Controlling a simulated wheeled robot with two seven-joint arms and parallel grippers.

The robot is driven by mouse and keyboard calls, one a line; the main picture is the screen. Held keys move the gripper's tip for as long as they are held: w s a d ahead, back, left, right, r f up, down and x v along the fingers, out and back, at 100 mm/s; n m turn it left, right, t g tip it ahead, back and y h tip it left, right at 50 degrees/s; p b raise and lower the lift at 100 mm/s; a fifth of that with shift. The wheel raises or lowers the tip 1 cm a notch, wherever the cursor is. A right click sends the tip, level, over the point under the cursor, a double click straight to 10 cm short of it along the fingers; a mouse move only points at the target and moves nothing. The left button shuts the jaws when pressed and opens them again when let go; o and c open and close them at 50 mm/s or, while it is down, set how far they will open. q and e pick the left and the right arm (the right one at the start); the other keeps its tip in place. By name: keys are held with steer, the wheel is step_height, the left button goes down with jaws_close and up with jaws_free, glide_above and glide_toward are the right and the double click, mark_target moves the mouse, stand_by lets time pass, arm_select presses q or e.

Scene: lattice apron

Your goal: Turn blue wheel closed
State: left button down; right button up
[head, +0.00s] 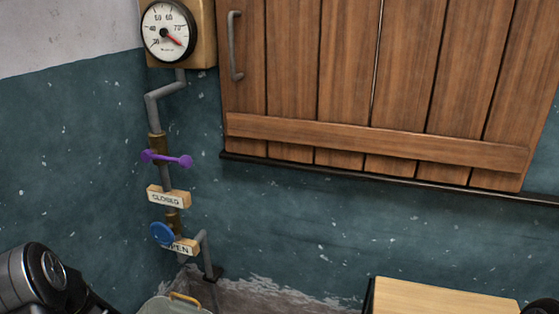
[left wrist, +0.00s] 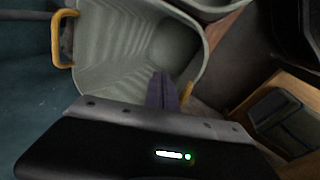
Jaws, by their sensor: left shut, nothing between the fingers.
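The blue wheel (head: 162,233) is a small round handwheel on the grey pipe (head: 164,92) at the lower left of the head view. It overlaps the left end of the "OPEN" sign (head: 185,247). A "CLOSED" sign (head: 168,197) is above it on the same pipe. My left arm shows at the lower left corner of the head view, apart from the wheel, its fingers hidden there. In the left wrist view my left gripper (left wrist: 163,90) is shut and empty, in front of a grey-green tub (left wrist: 130,40). The wheel is not in that view. My right gripper is not in view.
The tub (head: 165,305), with a yellow handle, stands below the wheel. A wooden shutter (head: 345,75) fills the upper right. A wooden-topped box (head: 445,296) is at the lower right.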

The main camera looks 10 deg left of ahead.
arm_select(q)
steer(key=w+d+r+n+t+h, duration=0.1)
steer(key=w+d+r+t+h, duration=0.25)
steer(key=r, duration=0.25)
steer(key=w+d+r+n+t+h, duration=0.1)
steer(key=w+d+r+t+h, duration=0.1)
steer(key=w+d+r+h, duration=0.3)
steer(key=n+t+y+p, duration=0.1)
steer(key=t+y, duration=0.5)
steer(key=t, duration=0.3)
glide_toward(163, 230)
step_height(163, 230, up, 2)
steer(key=d, duration=0.2)
steer(key=shift+w+a+r, duration=0.15)
steer(key=shift+w, duration=0.3)
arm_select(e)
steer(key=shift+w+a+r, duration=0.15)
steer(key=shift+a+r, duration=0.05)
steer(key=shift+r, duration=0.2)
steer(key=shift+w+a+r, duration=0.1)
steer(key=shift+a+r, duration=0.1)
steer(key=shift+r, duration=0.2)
arm_select(q)
steer(key=w, duration=0.5)
steer(key=shift+w+d+b, duration=0.3)
steer(key=shift+w+b, duration=0.35)
steer(key=shift+w, duration=0.35)
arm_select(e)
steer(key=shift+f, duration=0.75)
